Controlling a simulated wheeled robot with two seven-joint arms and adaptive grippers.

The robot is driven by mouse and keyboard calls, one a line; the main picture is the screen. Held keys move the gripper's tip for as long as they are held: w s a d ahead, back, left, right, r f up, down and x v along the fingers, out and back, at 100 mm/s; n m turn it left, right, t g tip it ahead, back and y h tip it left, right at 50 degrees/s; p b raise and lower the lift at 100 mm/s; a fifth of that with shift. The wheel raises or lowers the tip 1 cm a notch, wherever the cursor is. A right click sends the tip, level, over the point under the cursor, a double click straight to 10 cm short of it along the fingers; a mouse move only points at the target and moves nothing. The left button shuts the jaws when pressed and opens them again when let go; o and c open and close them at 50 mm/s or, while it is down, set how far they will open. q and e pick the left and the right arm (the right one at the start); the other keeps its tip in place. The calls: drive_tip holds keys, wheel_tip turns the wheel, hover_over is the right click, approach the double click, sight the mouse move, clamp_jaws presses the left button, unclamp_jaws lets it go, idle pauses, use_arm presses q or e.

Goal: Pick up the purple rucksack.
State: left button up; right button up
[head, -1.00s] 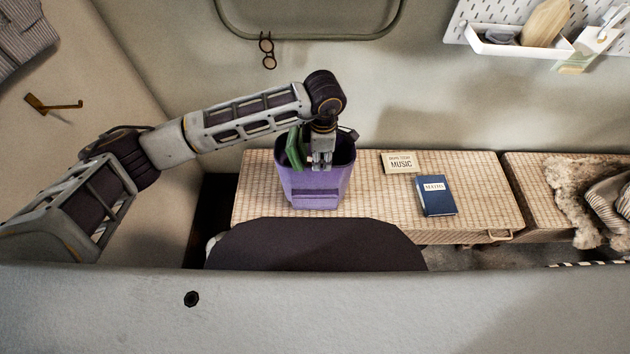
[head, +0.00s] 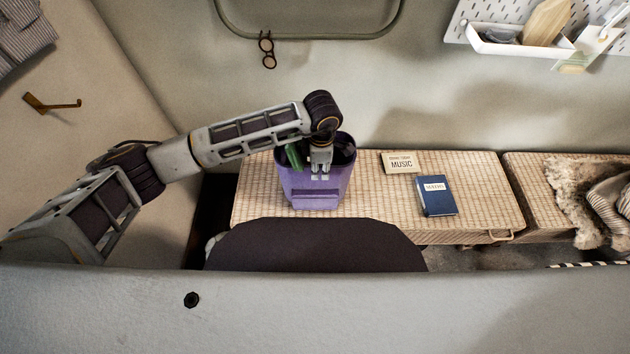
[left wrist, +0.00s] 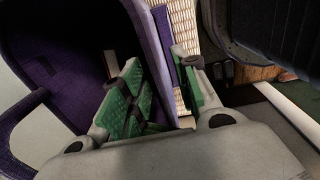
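The purple rucksack (head: 318,197) stands upright on the woven bench top with its mouth open upward. My left gripper (head: 320,172) points down at the rucksack's front rim. In the left wrist view, the gripper (left wrist: 158,62) has its green-padded fingers apart, one inside the bag and one outside. The purple rim wall of the rucksack (left wrist: 149,32) runs between them. A firm grip on the wall does not show. A green piece (head: 293,156) shows at the mouth beside the gripper; I cannot tell what it is. My right gripper is not in view.
A blue book (head: 437,196) and a small music sign (head: 401,163) lie right of the rucksack on the woven bench (head: 375,215). A dark rounded chair back (head: 315,245) stands in front. A pale partition (head: 400,310) crosses the foreground. Glasses (head: 267,50) hang on the wall.

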use_arm(q)
clamp_jaws()
idle(0.8)
